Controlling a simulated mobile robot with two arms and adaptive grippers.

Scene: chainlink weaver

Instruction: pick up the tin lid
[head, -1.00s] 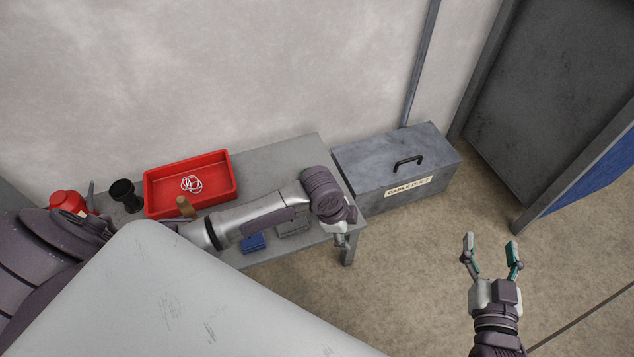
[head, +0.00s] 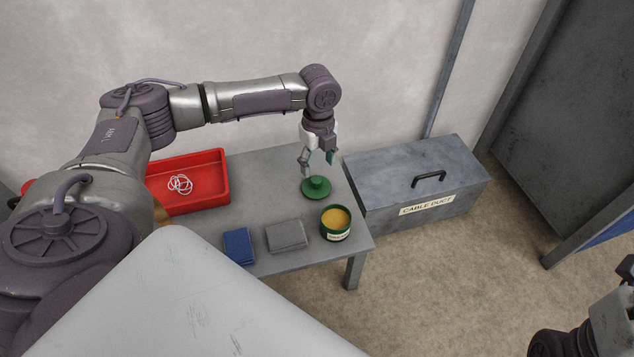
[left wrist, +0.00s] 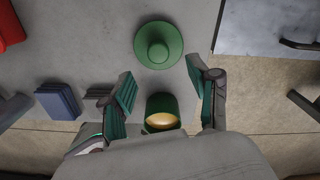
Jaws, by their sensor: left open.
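The green tin lid (head: 316,189), a round disc with a raised knob, lies flat on the grey table, behind the open green tin (head: 335,225) with yellowish contents. My left gripper (head: 318,160) points down, open and empty, just above the lid. In the left wrist view the lid (left wrist: 158,43) shows whole, beyond the fingertips (left wrist: 161,78) and apart from them. The tin (left wrist: 162,113) shows between the fingers there. My right gripper (head: 625,268) is cut off at the right edge, so its jaws cannot be judged.
A red tray (head: 205,203) with white rings sits at the left of the table (head: 262,170). A blue block (head: 239,246) and a grey block (head: 287,236) lie near the front edge. A grey cable duct box (head: 385,180) stands close to the table's right side.

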